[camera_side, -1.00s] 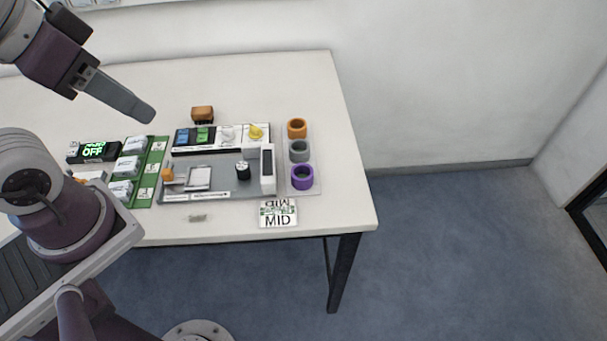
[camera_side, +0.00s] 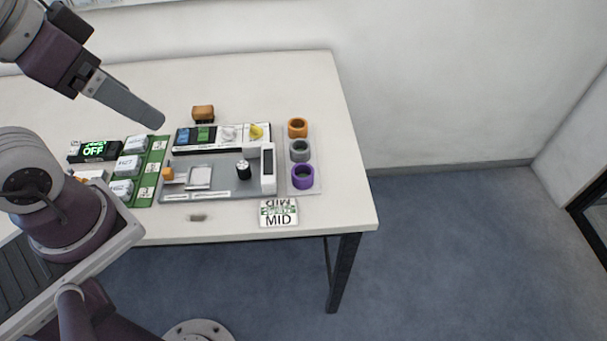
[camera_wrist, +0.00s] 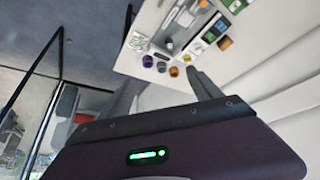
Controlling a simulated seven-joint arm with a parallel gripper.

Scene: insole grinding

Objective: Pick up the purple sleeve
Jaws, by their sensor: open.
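The purple sleeve (camera_side: 303,177) is a short hollow ring standing on a pale strip at the right of the table. A grey sleeve (camera_side: 300,151) and an orange sleeve (camera_side: 297,128) stand behind it in a row. The purple sleeve also shows small in the wrist view (camera_wrist: 147,61), at the table's edge. My gripper (camera_side: 152,118) is in the air at the upper left, well apart from the sleeves. In the wrist view its two fingers (camera_wrist: 165,85) are spread with nothing between them.
A grey fixture (camera_side: 220,190) with a black knob (camera_side: 243,170) and a white upright block (camera_side: 267,169) stands left of the sleeves. A MID card (camera_side: 278,214) lies in front. A green tray (camera_side: 150,172) with white packs is at left.

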